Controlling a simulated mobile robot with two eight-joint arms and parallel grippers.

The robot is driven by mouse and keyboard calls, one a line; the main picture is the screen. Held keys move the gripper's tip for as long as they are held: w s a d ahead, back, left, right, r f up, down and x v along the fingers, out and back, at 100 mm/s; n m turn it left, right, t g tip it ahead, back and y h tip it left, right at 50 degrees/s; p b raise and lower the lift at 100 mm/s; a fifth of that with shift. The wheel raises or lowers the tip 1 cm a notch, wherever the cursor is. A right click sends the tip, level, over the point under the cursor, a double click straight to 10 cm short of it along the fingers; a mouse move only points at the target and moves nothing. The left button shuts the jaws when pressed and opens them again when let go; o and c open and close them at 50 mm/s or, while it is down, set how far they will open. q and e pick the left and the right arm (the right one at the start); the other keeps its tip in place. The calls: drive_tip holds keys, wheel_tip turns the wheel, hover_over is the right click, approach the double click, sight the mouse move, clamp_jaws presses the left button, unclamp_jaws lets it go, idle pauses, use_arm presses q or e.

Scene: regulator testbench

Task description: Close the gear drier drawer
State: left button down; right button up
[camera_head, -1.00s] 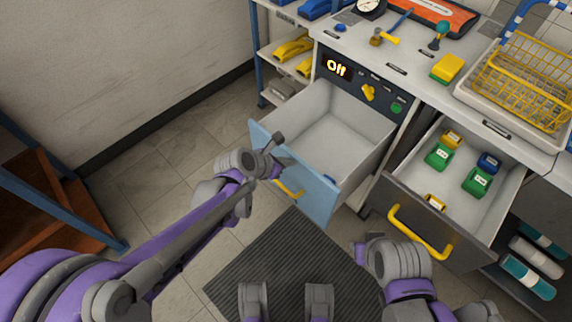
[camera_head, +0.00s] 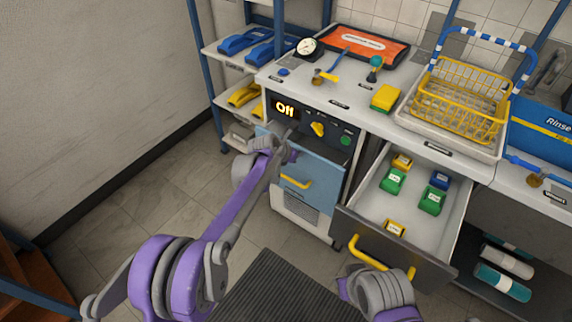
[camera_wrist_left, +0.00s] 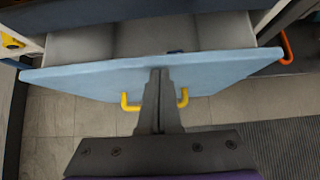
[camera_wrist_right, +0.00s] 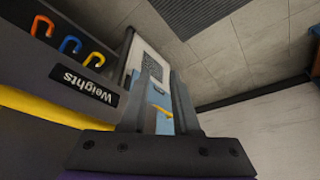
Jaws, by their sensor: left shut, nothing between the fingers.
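The left wrist view shows a strip of the drawer's grey inside behind the blue front (camera_wrist_left: 215,63). My left gripper (camera_head: 288,137) is shut and empty at the upper part of the drawer front, with its tips (camera_wrist_left: 158,72) over the blue panel; contact is hard to tell. My right gripper (camera_wrist_right: 165,85) is open and empty; its fingertips are hidden in the head view.
An open dark drawer (camera_head: 388,240) with green, yellow and blue weights juts out on the right, close to my right arm. The counter above holds a yellow basket (camera_head: 455,102) and tools. The floor at left is clear (camera_head: 150,215).

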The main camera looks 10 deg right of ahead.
use_arm(q)
drive_tip(key=w+d, duration=0.3)
drive_tip(key=shift+w+d+r, duration=0.15)
drive_tip(key=shift+w+d, duration=0.2)
use_arm(e)
drive_tip(key=shift+w+d+r, duration=0.2)
drive_tip(key=shift+r, duration=0.15)
